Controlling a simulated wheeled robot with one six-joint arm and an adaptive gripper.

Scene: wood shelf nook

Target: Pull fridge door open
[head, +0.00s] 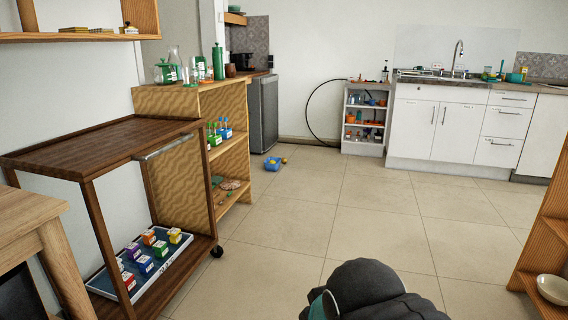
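A small dark grey fridge (264,112) stands on the floor at the back, left of the middle of the head view, behind the wooden shelf unit. Its door looks closed, and I see it at an angle. I cannot make out a handle. A black rounded part of my own arm shows at the bottom edge of the view, far from the fridge. My gripper's fingers are not visible.
A wooden shelf unit (175,143) and a dark brown cart (110,140) line the left side. A wooden shelf (551,245) stands at right. The tiled floor (345,205) between is clear.

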